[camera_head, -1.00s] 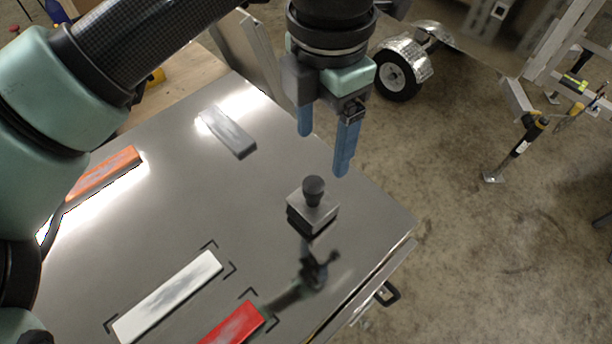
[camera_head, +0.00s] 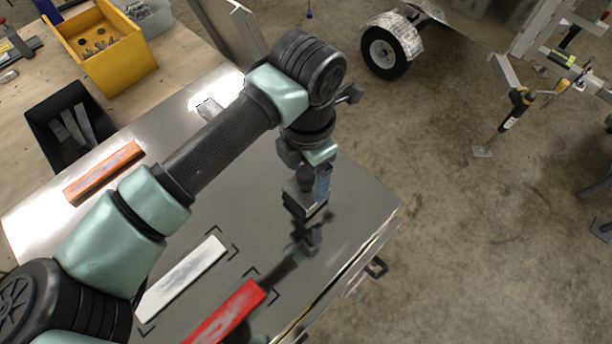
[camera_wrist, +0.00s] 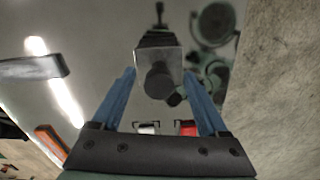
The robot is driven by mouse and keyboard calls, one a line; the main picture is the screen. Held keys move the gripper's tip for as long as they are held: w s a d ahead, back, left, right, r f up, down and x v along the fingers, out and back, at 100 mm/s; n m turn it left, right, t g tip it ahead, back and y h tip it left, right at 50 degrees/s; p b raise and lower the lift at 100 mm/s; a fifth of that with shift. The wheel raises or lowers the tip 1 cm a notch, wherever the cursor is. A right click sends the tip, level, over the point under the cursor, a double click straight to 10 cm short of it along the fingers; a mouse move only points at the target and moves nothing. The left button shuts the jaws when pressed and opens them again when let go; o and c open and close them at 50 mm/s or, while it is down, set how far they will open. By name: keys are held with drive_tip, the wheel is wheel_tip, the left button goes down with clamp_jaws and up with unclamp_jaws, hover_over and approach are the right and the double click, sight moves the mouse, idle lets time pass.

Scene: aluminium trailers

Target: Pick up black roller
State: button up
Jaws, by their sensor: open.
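The likely black roller is a small block with a black round knob on top (camera_head: 292,207), standing on the shiny metal table. In the wrist view its grey top and dark knob (camera_wrist: 158,82) lie between my two blue fingers. My gripper (camera_head: 314,188) is open and low over the block, pointing down. A blue finger shows beside the knob in the head view, and the other is mostly hidden. In the wrist view gaps show on both sides of the knob between my gripper's fingertips (camera_wrist: 159,73).
On the table (camera_head: 345,215) lie a white bar (camera_head: 185,277), a red bar (camera_head: 225,315) and an orange bar (camera_head: 104,172). A black bin (camera_head: 45,120) and yellow bin (camera_head: 125,75) stand at upper left. The table's right edge is close to the block.

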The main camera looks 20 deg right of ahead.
clamp_jaws()
idle(0.3)
drive_tip(key=shift+r, duration=0.1)
wheel_tip(320, 180, up, 10)
drive_tip(key=b, duration=0.4)
